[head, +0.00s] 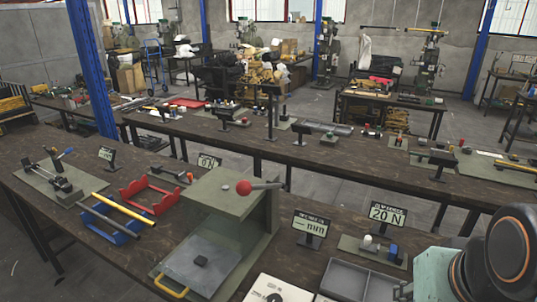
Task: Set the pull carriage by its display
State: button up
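Several small displays stand on the near bench. One reads 20 N (389,214), one shows dashes and mm (310,227), one appears to read 0 N (208,162), and a smaller one (107,155) is hard to read. At the left, a grey slide-like device with a lever (60,180) sits on a green plate near the smaller display. It may be the pull carriage, but I cannot tell for sure. A green plate with small white and blue blocks (372,249) lies below the 20 N display. My arm shows at the lower right; my gripper's fingers are not visible.
A grey tray (355,282) lies at front right. A second bench (330,155) runs behind.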

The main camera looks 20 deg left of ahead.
aim_at(182, 177)
jog(key=k+j, duration=0.1)
jog(key=j, duration=0.25)
jog(key=k+j, duration=0.15)
jog(key=j, duration=0.2)
jog(key=k+j, duration=0.1)
jog(key=j, duration=0.3)
jog(key=k+j, duration=0.15)
jog(key=j, duration=0.95)
jog(key=i+j, duration=0.1)
jog(key=j, duration=0.7)
jog(key=i+j, duration=0.45)
jog(key=j, duration=0.25)
